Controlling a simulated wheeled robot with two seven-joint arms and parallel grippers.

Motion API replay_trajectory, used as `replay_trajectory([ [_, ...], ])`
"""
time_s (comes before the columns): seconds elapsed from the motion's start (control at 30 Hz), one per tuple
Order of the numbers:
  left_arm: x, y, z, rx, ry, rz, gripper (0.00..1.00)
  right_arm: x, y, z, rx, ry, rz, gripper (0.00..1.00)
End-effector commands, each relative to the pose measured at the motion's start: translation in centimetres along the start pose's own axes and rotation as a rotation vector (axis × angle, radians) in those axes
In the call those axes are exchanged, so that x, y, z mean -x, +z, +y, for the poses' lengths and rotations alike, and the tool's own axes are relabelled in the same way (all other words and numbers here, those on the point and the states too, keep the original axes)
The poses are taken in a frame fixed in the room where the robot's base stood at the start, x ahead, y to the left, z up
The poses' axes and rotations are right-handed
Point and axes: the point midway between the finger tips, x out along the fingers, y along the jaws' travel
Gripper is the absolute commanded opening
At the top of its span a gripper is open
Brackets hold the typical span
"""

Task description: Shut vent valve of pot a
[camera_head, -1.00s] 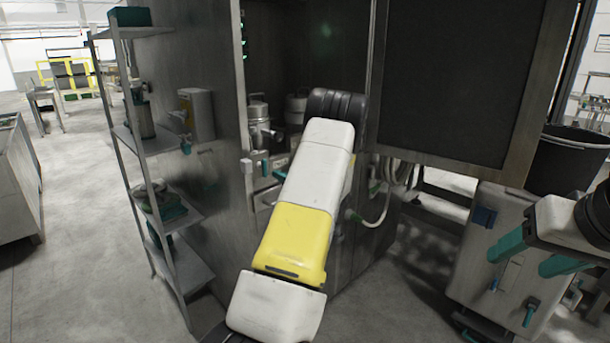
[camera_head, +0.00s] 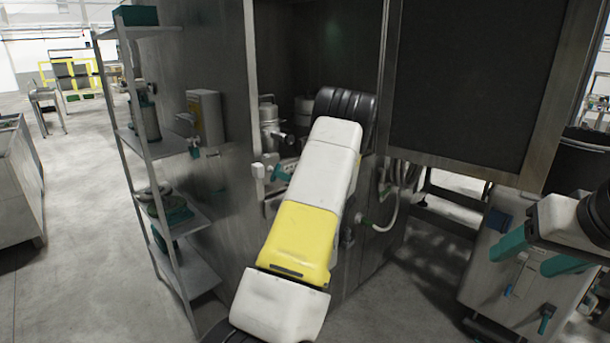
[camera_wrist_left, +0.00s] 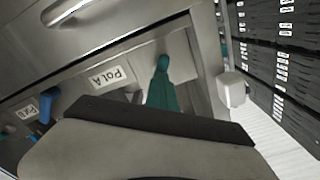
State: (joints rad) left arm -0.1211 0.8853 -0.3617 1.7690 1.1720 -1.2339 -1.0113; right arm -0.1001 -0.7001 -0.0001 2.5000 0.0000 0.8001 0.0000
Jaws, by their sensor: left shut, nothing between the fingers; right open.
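In the left wrist view, a label reading "Pot A" (camera_wrist_left: 100,77) sits on a metal panel. My left gripper (camera_wrist_left: 162,65) has teal fingers, shut and empty, in front of a pale plate right of that label. In the head view the left gripper (camera_head: 283,173) shows at the cabinet opening, partly behind my white and yellow arm. A pale fitting beside the fingers is mostly covered, and I cannot make out the vent valve of pot A. Two metal pots (camera_head: 268,113) stand inside the cabinet. My right gripper (camera_head: 535,252) is open and empty at the far right.
A white box (camera_wrist_left: 232,88) is on the frame edge right of my left fingers. A blue handle (camera_wrist_left: 47,108) is near another label at left. A shelf rack (camera_head: 185,217) stands left of the cabinet, and a grey wheeled unit (camera_head: 492,270) lies near my right gripper.

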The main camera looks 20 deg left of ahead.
Motion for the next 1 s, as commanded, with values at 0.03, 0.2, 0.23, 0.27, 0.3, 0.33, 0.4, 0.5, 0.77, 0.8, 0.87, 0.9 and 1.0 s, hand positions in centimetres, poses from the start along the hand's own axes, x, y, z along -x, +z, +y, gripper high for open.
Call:
replay_trajectory([
  [0.03, -1.34, -0.58, -0.59, -0.071, -0.009, 0.012, 0.00, 0.00, 0.00, 0.00, 0.000, 0.000, 0.000, 0.61],
  [0.2, -1.27, -0.64, -0.53, -0.354, -0.009, 0.012, 0.00, -0.01, 0.00, 0.00, 0.000, 0.000, 0.000, 0.61],
  [0.23, -1.27, -0.63, -0.52, -0.406, -0.009, 0.012, 0.00, -0.01, 0.00, 0.00, 0.000, 0.000, 0.000, 0.61],
  [0.27, -1.25, -0.66, -0.51, -0.457, -0.010, 0.012, 0.00, -0.01, 0.00, 0.00, 0.000, 0.000, 0.000, 0.61],
  [0.3, -1.26, -0.67, -0.52, -0.525, -0.011, 0.012, 0.00, -0.01, 0.00, 0.00, 0.000, 0.000, 0.000, 0.61],
  [0.33, -1.26, -0.64, -0.50, -0.576, -0.010, 0.011, 0.00, -0.01, 0.00, 0.00, 0.000, 0.000, 0.000, 0.61],
  [0.4, -1.25, -0.62, -0.50, -0.688, -0.011, 0.010, 0.00, -0.01, 0.00, 0.00, 0.000, 0.000, 0.000, 0.61],
  [0.5, -1.29, -0.59, -0.52, -0.829, -0.012, 0.009, 0.00, -0.01, 0.00, 0.00, 0.000, 0.000, 0.000, 0.61],
  [0.77, -1.30, -0.58, -0.54, -1.040, -0.012, 0.007, 0.00, 0.00, 0.00, 0.00, 0.000, 0.000, 0.000, 0.61],
  [0.8, -1.31, -0.57, -0.54, -1.053, -0.012, 0.007, 0.00, 0.00, 0.00, 0.00, 0.000, 0.000, 0.000, 0.61],
  [0.87, -1.31, -0.56, -0.54, -1.064, -0.012, 0.006, 0.00, 0.00, 0.00, 0.00, 0.000, 0.000, 0.000, 0.61],
  [0.9, -1.31, -0.56, -0.54, -1.067, -0.012, 0.006, 0.00, 0.00, 0.00, 0.00, 0.000, 0.000, 0.000, 0.61],
  [1.0, -1.32, -0.55, -0.54, -1.068, -0.012, 0.006, 0.00, 0.00, 0.00, 0.00, 0.000, 0.000, 0.000, 0.61],
])
